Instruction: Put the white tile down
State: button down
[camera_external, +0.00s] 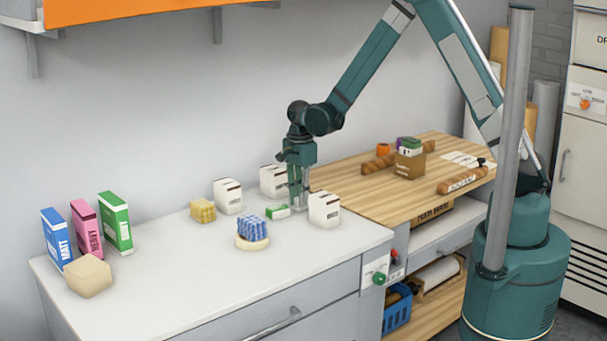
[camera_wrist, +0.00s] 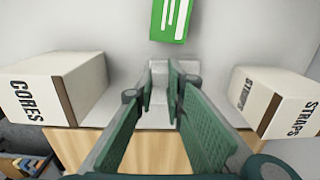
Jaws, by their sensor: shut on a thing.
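My gripper (camera_external: 298,204) points down over the back right of the white counter, near its join with the wooden worktop. In the wrist view my gripper (camera_wrist: 160,88) is shut on the white tile (camera_wrist: 159,98), a pale piece showing between the green fingers. Its outline is hard to separate from the pale counter behind it. In the external view I cannot make the tile out between the fingers. I cannot tell whether it touches the counter.
A small green box (camera_external: 278,211) lies just left of my gripper; it also shows in the wrist view (camera_wrist: 171,20). White boxes stand close around: one right (camera_external: 324,210), one behind (camera_external: 273,181), one left (camera_external: 228,196). A blue-striped bundle (camera_external: 252,229) is in front.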

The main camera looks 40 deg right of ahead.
jog(key=shift+f, duration=0.1)
jog(key=c, duration=2.4)
grip_release()
notch_tip(320, 180, up, 12)
jog(key=p, duration=0.1)
jog(key=shift+r, duration=0.2)
